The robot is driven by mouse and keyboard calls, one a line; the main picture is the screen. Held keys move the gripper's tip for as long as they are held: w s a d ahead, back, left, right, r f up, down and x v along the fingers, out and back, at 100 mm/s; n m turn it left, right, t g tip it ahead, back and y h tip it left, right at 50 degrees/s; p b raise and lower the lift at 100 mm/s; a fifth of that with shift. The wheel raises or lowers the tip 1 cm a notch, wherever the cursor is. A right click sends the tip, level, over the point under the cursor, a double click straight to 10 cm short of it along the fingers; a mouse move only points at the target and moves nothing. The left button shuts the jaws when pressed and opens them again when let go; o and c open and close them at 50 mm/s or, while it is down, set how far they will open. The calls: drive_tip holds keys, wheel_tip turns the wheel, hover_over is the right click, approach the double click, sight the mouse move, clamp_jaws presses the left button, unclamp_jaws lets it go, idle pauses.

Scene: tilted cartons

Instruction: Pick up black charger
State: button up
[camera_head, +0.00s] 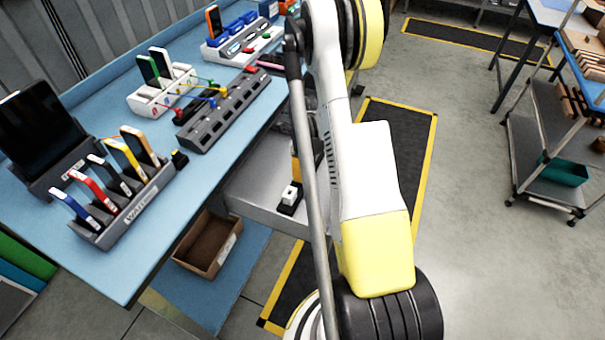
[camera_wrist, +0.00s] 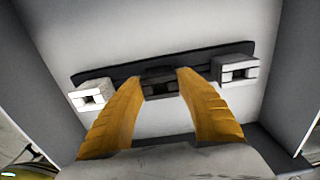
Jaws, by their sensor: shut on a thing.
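The black charger (camera_wrist: 160,88) is a small dark block with a square opening, in the middle of a black strip (camera_wrist: 205,60) in the wrist view. My gripper (camera_wrist: 160,79) has its two yellow fingers closed on either side of it. The charger still appears level with the strip; I cannot tell whether they touch. A white charger (camera_wrist: 90,96) sits at the strip's left end and another pale one (camera_wrist: 235,72) at its right end. In the head view my arm hides most of the gripper and the black charger.
The strip lies in a grey open drawer (camera_head: 262,208) with raised walls beside the blue workbench (camera_head: 130,240). One white charger (camera_head: 290,194) shows there. The bench holds phone stands and a grey power strip (camera_head: 225,110). A brown carton (camera_head: 208,243) sits below.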

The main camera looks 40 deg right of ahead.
drive_tip(key=shift+r, duration=0.1)
wheel_tip(320, 180, up, 5)
drive_tip(key=shift+s+d+f+p, duration=0.1)
drive_tip(key=shift+f+p, duration=0.1)
drive_tip(key=shift+p, duration=0.9)
drive_tip(key=s+d+r+p, duration=0.3)
drive_tip(key=s+d+r, duration=0.3)
drive_tip(key=s+d, duration=0.2)
drive_tip(key=shift+d+r+p, duration=0.1)
drive_tip(key=shift+r+p, duration=0.3)
drive_tip(key=shift+r, duration=0.55)
drive_tip(key=shift+r+p, duration=0.65)
drive_tip(key=shift+r, duration=0.75)
drive_tip(key=shift+w, duration=0.1)
